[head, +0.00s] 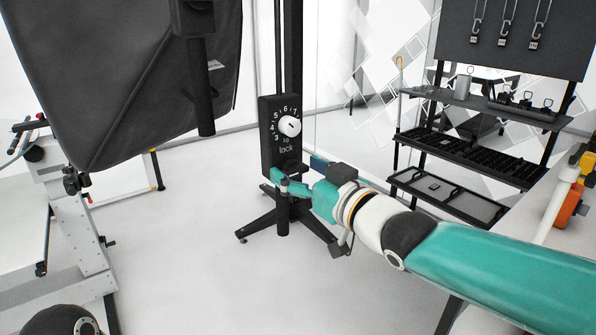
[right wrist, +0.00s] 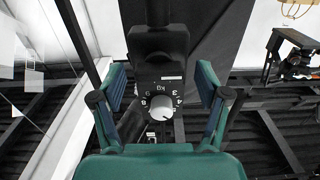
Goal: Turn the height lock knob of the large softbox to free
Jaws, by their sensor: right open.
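The large softbox (head: 125,85) is a big black box at the upper left. Right of it, a dark control box (head: 268,140) on a black stand carries a white numbered dial (head: 290,126) with the word "lock" below it. The lock knob under that word is dark and hard to make out. My right gripper (head: 284,182) is at the lower end of the box. In the right wrist view its open, empty fingers (right wrist: 162,85) stand on both sides of the white dial (right wrist: 160,107) and a dark part (right wrist: 158,45), perhaps the lock knob. Contact cannot be told.
The black stand base (head: 285,225) spreads its legs on the white floor. A black shelf rack (head: 465,150) stands at the right, with a white table (head: 530,210) in front of it. A grey frame (head: 75,235) stands at the left. The floor between is clear.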

